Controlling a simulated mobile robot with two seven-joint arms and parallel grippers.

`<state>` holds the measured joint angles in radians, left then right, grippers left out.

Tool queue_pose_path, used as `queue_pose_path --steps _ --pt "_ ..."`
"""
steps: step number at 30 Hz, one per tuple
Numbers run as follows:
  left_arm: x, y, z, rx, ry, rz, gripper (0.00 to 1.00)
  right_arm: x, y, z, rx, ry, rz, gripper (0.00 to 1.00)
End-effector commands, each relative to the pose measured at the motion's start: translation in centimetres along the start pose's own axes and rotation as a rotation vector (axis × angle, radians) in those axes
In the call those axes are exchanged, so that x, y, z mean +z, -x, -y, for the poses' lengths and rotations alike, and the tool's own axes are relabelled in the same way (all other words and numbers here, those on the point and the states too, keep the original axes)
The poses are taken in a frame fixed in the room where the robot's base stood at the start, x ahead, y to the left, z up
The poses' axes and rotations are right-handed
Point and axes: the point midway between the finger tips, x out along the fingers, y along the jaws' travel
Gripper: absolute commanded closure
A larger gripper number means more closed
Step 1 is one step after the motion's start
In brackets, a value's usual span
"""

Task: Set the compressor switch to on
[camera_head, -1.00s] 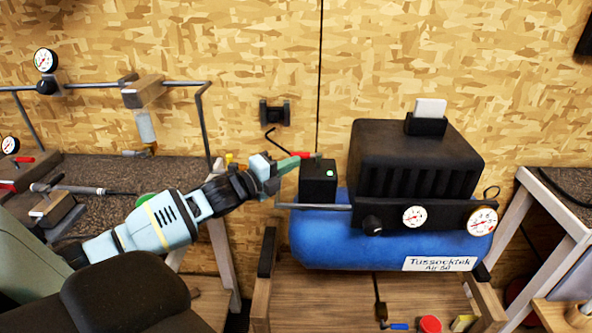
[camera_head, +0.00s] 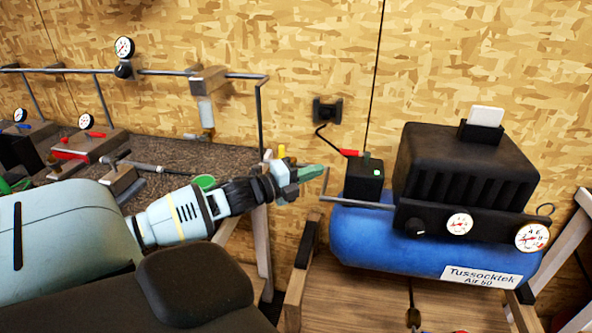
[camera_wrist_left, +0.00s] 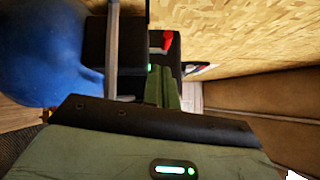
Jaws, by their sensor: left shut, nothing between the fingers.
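The blue compressor (camera_head: 385,240) with its black motor housing stands on a wooden stand at the right. Its black switch box (camera_head: 364,188) carries a red lever (camera_head: 350,153) on top and a lit green light (camera_head: 376,172) on the front. The lever points left in the head view. My left gripper (camera_head: 312,172) is shut and empty, just left of the box and apart from it. In the left wrist view its green fingers (camera_wrist_left: 162,90) lie together below the switch box, with the red lever (camera_wrist_left: 167,40) beyond them. My right gripper is out of view.
A grey rail (camera_head: 355,202) juts left from the compressor below the gripper. A wall socket (camera_head: 327,110) with a black cable is behind. A speckled workbench (camera_head: 230,158) with gauges and clamps stands left. Open room lies between bench and compressor.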

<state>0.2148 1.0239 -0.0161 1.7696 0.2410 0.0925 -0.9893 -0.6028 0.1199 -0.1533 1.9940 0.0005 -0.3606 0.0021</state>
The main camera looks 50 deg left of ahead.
Motion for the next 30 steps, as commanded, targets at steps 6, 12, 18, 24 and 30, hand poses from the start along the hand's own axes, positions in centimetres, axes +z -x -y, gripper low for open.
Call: queue_pose_path --steps 6,12,18,24,30 --pt "1.1 2.2 -0.2 0.002 -0.002 -0.002 1.00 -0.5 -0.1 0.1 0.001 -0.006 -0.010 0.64" --pt "1.7 3.4 -0.3 -0.001 -0.002 -0.001 1.00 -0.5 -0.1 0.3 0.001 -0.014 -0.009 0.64" --pt "1.8 3.7 -0.3 -0.001 -0.001 -0.002 1.00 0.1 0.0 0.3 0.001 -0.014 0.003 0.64" --pt "1.8 3.7 -0.3 -0.001 -0.001 -0.001 1.00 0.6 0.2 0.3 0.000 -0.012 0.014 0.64" --pt "1.8 3.7 -0.3 -0.001 -0.001 -0.001 1.00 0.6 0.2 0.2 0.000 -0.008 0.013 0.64"
